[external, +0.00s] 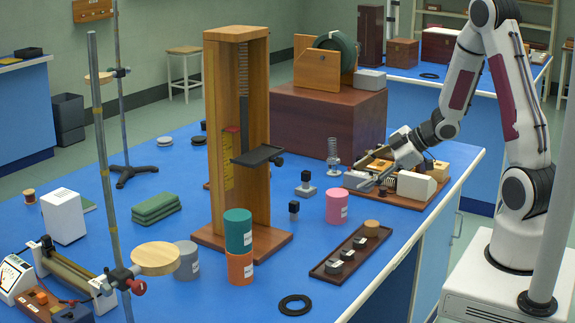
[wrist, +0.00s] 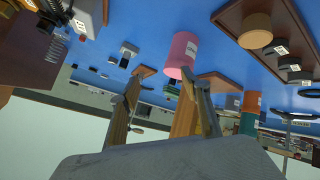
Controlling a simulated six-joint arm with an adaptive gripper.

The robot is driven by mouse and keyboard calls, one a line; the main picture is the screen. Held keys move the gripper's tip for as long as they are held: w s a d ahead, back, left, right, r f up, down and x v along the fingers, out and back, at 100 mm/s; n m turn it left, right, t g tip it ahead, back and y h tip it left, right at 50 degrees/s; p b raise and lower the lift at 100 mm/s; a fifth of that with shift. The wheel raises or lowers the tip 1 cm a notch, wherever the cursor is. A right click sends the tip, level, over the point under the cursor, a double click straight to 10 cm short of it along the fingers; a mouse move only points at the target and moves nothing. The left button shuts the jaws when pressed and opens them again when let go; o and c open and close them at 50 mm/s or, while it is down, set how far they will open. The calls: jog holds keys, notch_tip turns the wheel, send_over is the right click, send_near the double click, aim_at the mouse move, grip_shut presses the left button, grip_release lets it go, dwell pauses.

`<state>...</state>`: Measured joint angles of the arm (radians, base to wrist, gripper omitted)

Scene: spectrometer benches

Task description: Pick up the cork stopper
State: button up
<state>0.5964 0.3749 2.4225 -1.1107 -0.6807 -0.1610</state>
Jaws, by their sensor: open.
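The cork stopper looks to be the short tan cylinder (external: 371,227) at the far end of a dark wooden tray (external: 328,272) near the bench's right edge. In the wrist view it is the tan round piece (wrist: 255,29) at upper right, on the tray (wrist: 281,17). My gripper (external: 366,184) is open and empty, held low over the bench beyond the tray, beside the wooden instrument board. Its two spread fingers (wrist: 158,77) point away from the cork in the wrist view. The gripper is clear of the cork.
A pink cylinder (external: 337,206) stands left of the tray. Several dark-and-white weights (external: 348,254) sit in the tray with the cork. The instrument board (external: 421,199) lies under my wrist. A tall wooden stand (external: 257,110) rises to the left. A black ring (external: 295,305) lies in front.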

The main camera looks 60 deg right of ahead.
aim_at(372, 223)
jog(key=a+f+y, duration=0.1)
jog(key=s+a+f+y, duration=0.1)
jog(key=f, duration=0.1)
jog(key=s+a+f+n+y, duration=0.1)
jog(key=y, duration=0.1)
jog(key=shift+s+a+f, duration=0.2)
jog(key=shift+a, duration=0.05)
jog(key=s+a+y, duration=0.1)
jog(key=s, duration=0.1)
jog(key=s+a+f+t+y, duration=0.1)
jog(key=y, duration=0.1)
jog(key=shift+s+a+y, duration=0.3)
jog(key=shift+s, duration=0.1)
jog(key=shift+m+t+y, duration=0.3)
jog(key=shift+m+y, duration=0.2)
jog(key=shift+y, duration=0.3)
jog(key=s+f, duration=0.1)
jog(key=s, duration=0.1)
jog(key=s+d+f, duration=0.1)
jog(key=s, duration=0.1)
jog(key=s+d+f, duration=0.1)
jog(key=s, duration=0.1)
jog(key=shift+d+f, duration=0.25)
jog(key=shift+f, duration=0.05)
jog(key=shift+x, duration=1.3)
jog(key=shift+w+a, duration=0.1)
jog(key=shift+a, duration=0.05)
jog(key=shift+x, duration=2.4)
jog(key=c, duration=0.9)
